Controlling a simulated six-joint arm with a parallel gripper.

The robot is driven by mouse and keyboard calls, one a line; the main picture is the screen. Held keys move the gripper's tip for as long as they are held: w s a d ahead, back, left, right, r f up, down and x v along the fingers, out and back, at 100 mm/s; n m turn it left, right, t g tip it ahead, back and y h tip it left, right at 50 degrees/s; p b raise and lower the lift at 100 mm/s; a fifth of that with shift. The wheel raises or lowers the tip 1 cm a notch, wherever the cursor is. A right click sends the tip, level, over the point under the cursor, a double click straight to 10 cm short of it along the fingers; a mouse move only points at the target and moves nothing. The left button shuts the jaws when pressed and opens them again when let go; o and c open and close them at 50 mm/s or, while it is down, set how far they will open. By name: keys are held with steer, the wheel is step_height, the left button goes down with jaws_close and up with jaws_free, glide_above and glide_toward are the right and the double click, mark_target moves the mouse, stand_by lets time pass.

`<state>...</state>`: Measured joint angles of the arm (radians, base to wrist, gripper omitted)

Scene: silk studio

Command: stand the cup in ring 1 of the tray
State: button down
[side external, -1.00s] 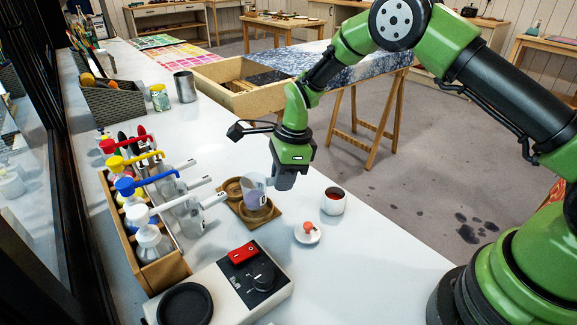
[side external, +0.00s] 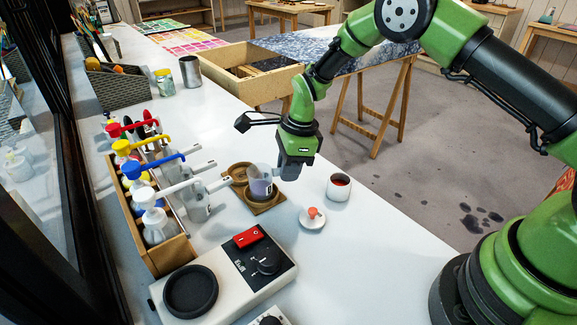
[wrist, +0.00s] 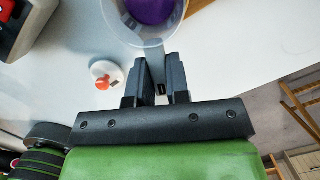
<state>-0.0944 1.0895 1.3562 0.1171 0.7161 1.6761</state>
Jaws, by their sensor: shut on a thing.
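The cup (side external: 260,177) is clear with purple contents and looks upright. In the side view it is at the near ring of the wooden tray (side external: 273,204); I cannot tell whether its base rests in the ring or is just above it. The tray's far ring (side external: 238,170) looks empty. My gripper (side external: 290,172) is at the cup's right side, shut on the cup, seemingly by its handle.
A bottle rack (side external: 170,252) is at left, a device with a red switch (side external: 235,270) in front. The counter's right front is clear.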

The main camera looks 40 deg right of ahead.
steer(key=shift+f, duration=0.4)
steer(key=c, duration=1)
jaws_free()
steer(key=r, duration=0.3)
steer(key=d+r, duration=0.1)
steer(key=r, duration=0.5)
steer(key=shift+s+d+r, duration=0.4)
